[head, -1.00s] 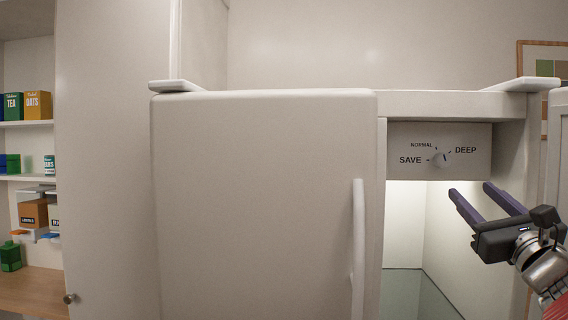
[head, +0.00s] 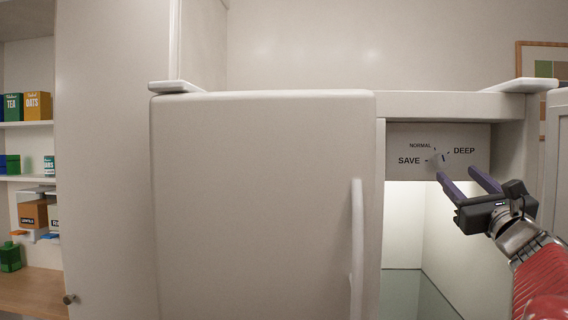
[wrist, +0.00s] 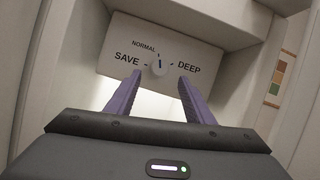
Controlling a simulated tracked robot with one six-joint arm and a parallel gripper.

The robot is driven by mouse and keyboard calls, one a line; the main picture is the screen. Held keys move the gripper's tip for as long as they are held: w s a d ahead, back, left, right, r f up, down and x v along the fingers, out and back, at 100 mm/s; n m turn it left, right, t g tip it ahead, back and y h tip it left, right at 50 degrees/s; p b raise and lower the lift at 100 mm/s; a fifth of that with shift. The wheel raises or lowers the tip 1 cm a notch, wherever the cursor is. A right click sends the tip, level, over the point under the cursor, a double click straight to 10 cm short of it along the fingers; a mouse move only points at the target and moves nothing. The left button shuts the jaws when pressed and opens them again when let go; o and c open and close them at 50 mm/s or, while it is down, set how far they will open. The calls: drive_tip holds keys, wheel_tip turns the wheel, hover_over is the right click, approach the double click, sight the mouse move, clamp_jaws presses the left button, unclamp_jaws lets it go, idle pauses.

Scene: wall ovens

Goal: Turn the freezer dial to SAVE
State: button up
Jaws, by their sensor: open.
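The freezer dial (head: 437,159) is a small pale round knob on a white panel (head: 400,172) marked SAVE at left, NORMAL above and DEEP at right. In the wrist view the dial (wrist: 159,68) has a dark line pointing roughly up, near the NORMAL mark and away from SAVE. My gripper (head: 456,172) is open and empty, in front of the panel, just below and right of the dial in the head view. In the wrist view its purple fingers (wrist: 159,79) lie on either side of the dial, apart from it, with the dial centred slightly above the tips.
A closed white door (head: 265,200) with a vertical handle (head: 357,245) stands left of the open compartment. The lit compartment (head: 403,225) is open below the panel. An open door edge (head: 557,130) is at the far right. Shelves with boxes (head: 38,105) are at far left.

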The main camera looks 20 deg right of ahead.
sight(445, 162)
drive_tip(key=x, duration=0.7)
drive_tip(key=shift+w, duration=0.15)
drive_tip(key=c, duration=0.9)
drive_tip(key=shift+d, duration=0.2)
drive_tip(key=shift+c, duration=0.7)
drive_tip(key=shift+a, duration=0.1)
